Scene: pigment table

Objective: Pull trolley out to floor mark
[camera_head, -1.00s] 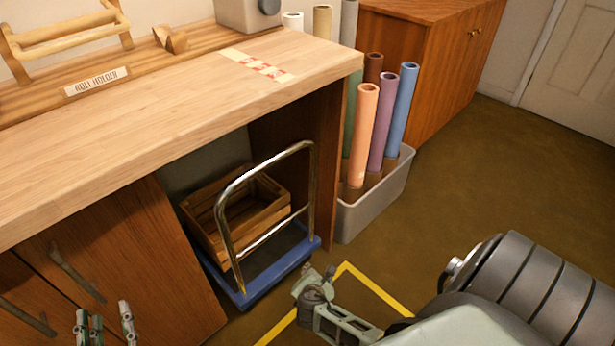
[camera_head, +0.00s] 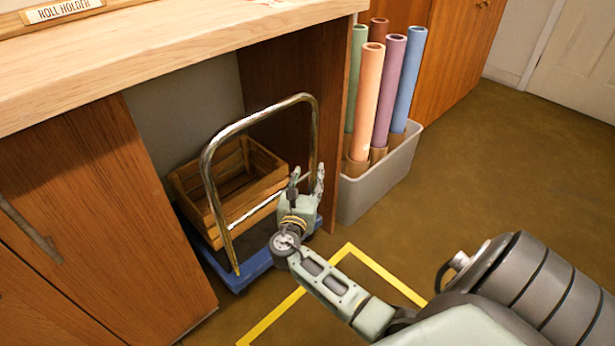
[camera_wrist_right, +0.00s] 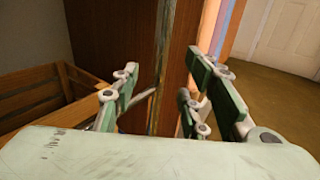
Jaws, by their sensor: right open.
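The trolley has a blue deck (camera_head: 250,267) and a bent metal handle (camera_head: 258,114). It stands in the bay under the workbench, with a wooden crate (camera_head: 190,190) on it. A yellow floor mark (camera_head: 385,274) lies on the brown floor in front of the bay. My right gripper (camera_head: 307,180) is open, fingers pointing up, in front of the handle's right upright. I cannot tell whether it touches the handle. In the right wrist view the open fingers (camera_wrist_right: 160,95) face the dark bay panel, with the crate at left. My left gripper is not in view.
The workbench (camera_head: 180,45) overhangs the trolley, with cabinet doors (camera_head: 90,200) to its left and a side panel (camera_head: 285,90) to its right. A grey bin (camera_head: 375,190) of coloured rolls stands right of the bay. Floor to the right is open.

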